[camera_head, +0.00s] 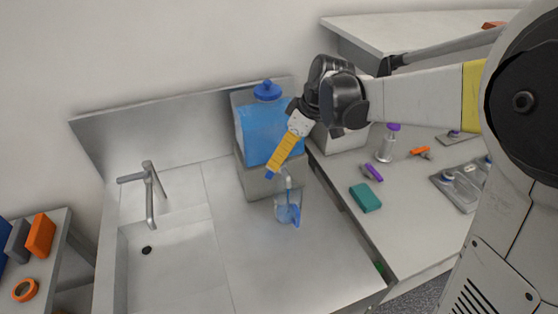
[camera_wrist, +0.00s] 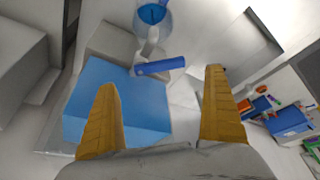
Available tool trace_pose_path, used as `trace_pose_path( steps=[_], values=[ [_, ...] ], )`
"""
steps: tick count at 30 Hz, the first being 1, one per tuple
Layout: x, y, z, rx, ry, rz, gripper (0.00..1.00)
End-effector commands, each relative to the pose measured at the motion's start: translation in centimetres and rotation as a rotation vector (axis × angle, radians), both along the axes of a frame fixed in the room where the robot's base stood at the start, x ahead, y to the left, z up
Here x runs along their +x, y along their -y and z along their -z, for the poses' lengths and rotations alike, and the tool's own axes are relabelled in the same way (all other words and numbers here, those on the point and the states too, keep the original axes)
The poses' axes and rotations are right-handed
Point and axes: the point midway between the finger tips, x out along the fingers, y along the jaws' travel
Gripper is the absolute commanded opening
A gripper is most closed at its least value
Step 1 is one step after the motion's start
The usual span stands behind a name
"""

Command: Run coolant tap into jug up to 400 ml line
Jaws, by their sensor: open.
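A sink with a grey faucet (camera_head: 150,190) lies to the left. The right bench holds a purple-topped bottle (camera_head: 386,145), a green block (camera_head: 365,197) and a grey tray (camera_head: 460,188). A side table with orange items (camera_head: 40,236) is far left. The counter in front of the jug is clear.

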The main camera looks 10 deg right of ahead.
Motion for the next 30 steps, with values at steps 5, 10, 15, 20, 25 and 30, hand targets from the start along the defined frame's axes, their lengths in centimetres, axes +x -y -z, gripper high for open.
trace_pose_path(
  steps=[5, 10, 15, 20, 25, 30],
  values=[
    [-0.8, 1.1, -3.2, 0.000, 0.000, 0.000, 1.00],
    [-1.2, 1.6, -4.6, 0.001, -0.001, 0.000, 1.00],
    [-1.2, 1.6, -4.9, 0.000, -0.001, 0.000, 1.00],
    [-1.2, 1.6, -4.9, 0.000, -0.001, -0.001, 1.00],
    [-1.2, 1.6, -4.9, 0.000, -0.001, -0.001, 1.00],
    [-1.2, 1.6, -4.9, 0.000, -0.001, -0.001, 1.00]
  ],
)
